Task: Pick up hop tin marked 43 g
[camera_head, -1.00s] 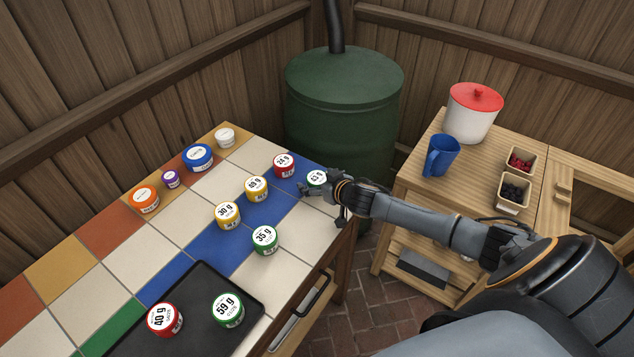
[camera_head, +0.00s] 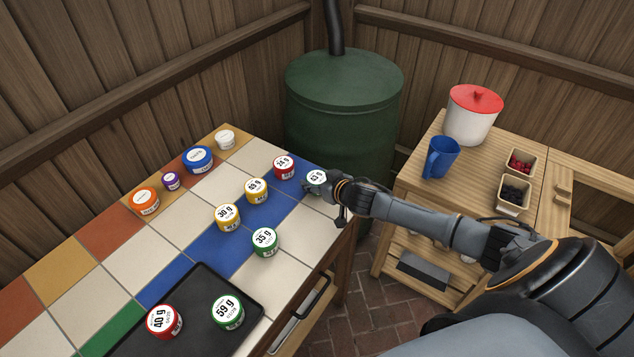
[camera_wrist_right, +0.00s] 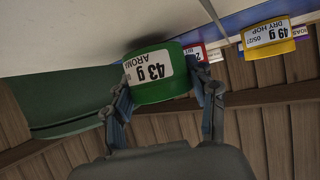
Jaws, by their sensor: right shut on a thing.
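The green hop tin marked 43 g (camera_wrist_right: 152,78) is between the two fingers of my right gripper (camera_wrist_right: 165,95) in the right wrist view, and the fingers press on its sides. In the head view the tin's white label (camera_head: 316,176) shows at the table's far right corner, with my right gripper (camera_head: 317,187) shut around it. Whether the tin still touches the tabletop is hard to tell. My left gripper is not in view.
Nearby on the tiled table (camera_head: 290,237) stand a red tin (camera_head: 284,167), yellow tins (camera_head: 228,217) and a green 35 g tin (camera_head: 265,241). A black tray (camera_head: 190,342) holds a red 40 g tin (camera_head: 164,321) and a green 59 g tin (camera_head: 228,310). A green barrel (camera_head: 343,110) stands behind.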

